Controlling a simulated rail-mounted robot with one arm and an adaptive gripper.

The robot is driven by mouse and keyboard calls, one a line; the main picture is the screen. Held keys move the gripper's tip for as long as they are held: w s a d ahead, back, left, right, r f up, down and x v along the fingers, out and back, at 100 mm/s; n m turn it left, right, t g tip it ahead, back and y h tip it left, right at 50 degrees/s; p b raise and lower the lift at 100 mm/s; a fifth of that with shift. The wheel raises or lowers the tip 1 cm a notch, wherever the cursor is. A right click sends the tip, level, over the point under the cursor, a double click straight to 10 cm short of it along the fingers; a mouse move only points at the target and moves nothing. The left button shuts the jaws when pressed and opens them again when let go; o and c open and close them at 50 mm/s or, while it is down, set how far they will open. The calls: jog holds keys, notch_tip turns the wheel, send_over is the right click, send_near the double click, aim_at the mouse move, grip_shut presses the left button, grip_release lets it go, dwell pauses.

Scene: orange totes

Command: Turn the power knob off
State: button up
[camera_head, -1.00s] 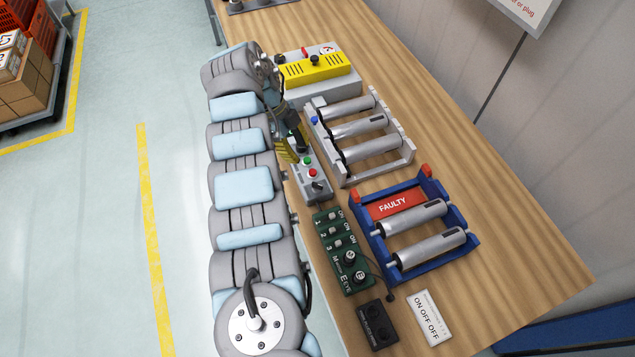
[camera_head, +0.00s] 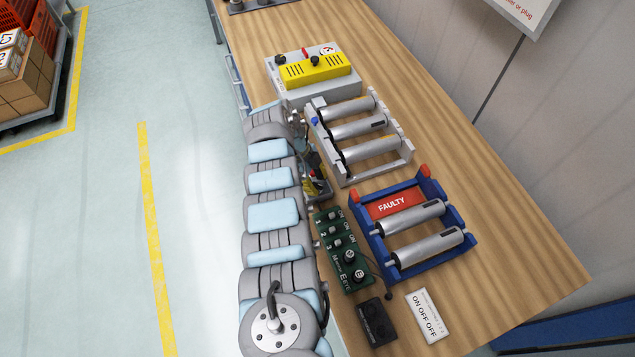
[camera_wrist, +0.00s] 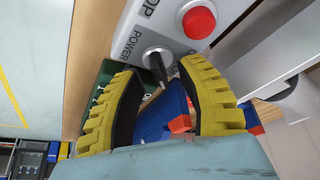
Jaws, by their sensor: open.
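The power knob (camera_wrist: 158,66) is a black handle on a grey control box (camera_wrist: 175,25), beside the printed word POWER. In the wrist view it stands between the two yellow ribbed fingertips of my gripper (camera_wrist: 160,70). The fingers are apart, and I cannot tell whether either touches the knob. A red button (camera_wrist: 199,22) sits on the same box above the knob. In the head view my arm covers most of the control box, and my gripper (camera_head: 310,186) is partly hidden there.
A green switch box (camera_head: 342,250) lies just in front of the control box. A grey roller rack (camera_head: 360,135) and a blue rack marked FAULTY (camera_head: 376,232) stand to the right. A grey and yellow machine (camera_head: 315,72) is behind. The right side of the wooden table (camera_head: 500,235) is clear.

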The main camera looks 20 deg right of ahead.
jog(key=shift+d+f, duration=0.1)
jog(key=shift+f, duration=0.25)
grip_shut()
